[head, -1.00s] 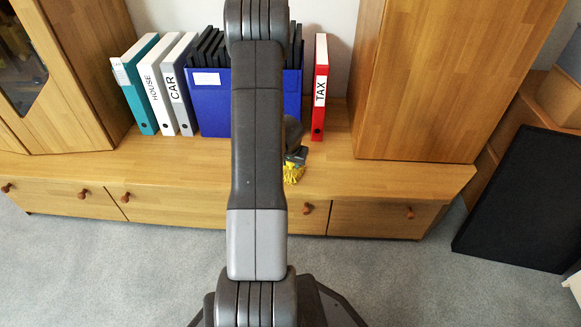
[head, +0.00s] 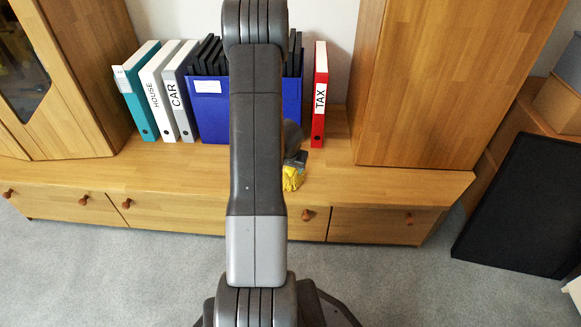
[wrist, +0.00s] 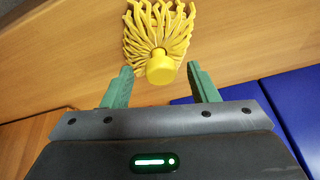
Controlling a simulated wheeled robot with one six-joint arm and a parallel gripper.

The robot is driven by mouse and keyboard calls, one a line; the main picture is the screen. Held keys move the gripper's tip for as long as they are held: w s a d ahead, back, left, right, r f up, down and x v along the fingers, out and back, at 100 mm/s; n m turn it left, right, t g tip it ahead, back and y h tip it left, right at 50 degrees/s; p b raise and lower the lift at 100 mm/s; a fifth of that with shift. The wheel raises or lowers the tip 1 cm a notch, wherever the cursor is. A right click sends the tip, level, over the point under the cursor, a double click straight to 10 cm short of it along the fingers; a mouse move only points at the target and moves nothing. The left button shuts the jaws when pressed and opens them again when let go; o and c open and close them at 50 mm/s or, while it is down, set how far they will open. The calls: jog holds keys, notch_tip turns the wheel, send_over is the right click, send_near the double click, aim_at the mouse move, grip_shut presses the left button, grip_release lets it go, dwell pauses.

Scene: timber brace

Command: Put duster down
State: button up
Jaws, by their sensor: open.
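The yellow duster (head: 292,178) lies on the wooden cabinet top, partly hidden behind my arm in the head view. In the wrist view the duster (wrist: 160,40) shows its stringy yellow strands and a round yellow end facing my gripper. My gripper (wrist: 163,80) has its two green fingers spread, with nothing held between them. The duster's round end is just beyond the fingertips, centred between them. My gripper (head: 297,158) is mostly hidden by my arm in the head view.
A blue box (head: 208,110) with black folders stands behind my arm. A red TAX binder (head: 320,95) stands to its right, and teal, white and grey binders (head: 158,95) to its left. A tall wooden cabinet (head: 440,80) is at right. The low cabinet top (head: 390,178) is clear at front right.

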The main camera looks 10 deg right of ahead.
jog(key=p+v, duration=0.5)
jog(key=v, duration=0.5)
jog(key=b+x, duration=0.7)
jog(key=x, duration=0.5)
jog(key=shift+f, duration=0.15)
jog(key=shift+r+p, duration=1)
jog(key=shift+r, duration=0.1)
